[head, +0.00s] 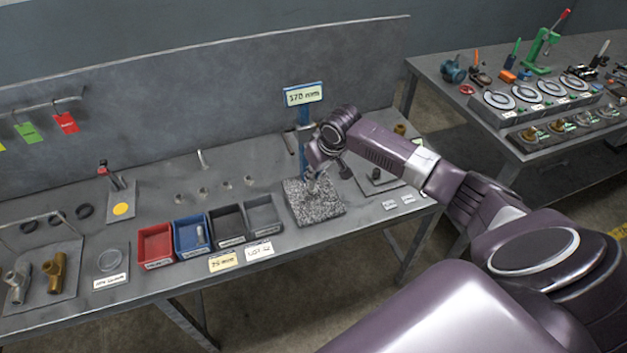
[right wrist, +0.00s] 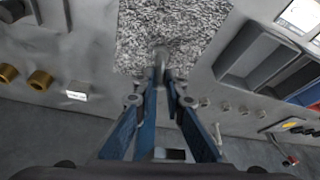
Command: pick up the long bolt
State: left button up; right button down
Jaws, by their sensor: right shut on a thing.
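My right gripper (head: 312,184) is over the speckled grey slab (head: 325,211) on the bench, beside the blue post with the "170 mm" sign (head: 304,95). In the right wrist view, the gripper (right wrist: 163,82) is shut on a small grey metal piece (right wrist: 161,55), which looks like the long bolt, seen nearly end-on against the speckled slab (right wrist: 195,25). Its full length is hidden, and I cannot tell whether it touches the slab. My left gripper is not in view.
Left of the slab stand a red bin (head: 156,246), a blue bin (head: 192,235) with a small grey piece in it, a black bin (head: 229,226) and a grey bin (head: 263,217). Several small pegs stand behind them. A back panel (head: 230,95) closes the bench's rear.

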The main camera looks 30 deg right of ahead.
jog(key=s+b, duration=0.4)
jog(key=s, duration=1.2)
jog(key=w+a+r+p, duration=0.8)
jog(key=a+p, duration=0.1)
jog(key=p, duration=0.2)
jog(key=w+a+f+p, duration=0.1)
jog(key=w+a+f, duration=0.1)
jog(key=w+a, duration=0.7)
jog(key=shift+w+f, duration=0.2)
jog(key=shift+w, duration=0.7)
jog(key=shift+w+p, duration=0.3)
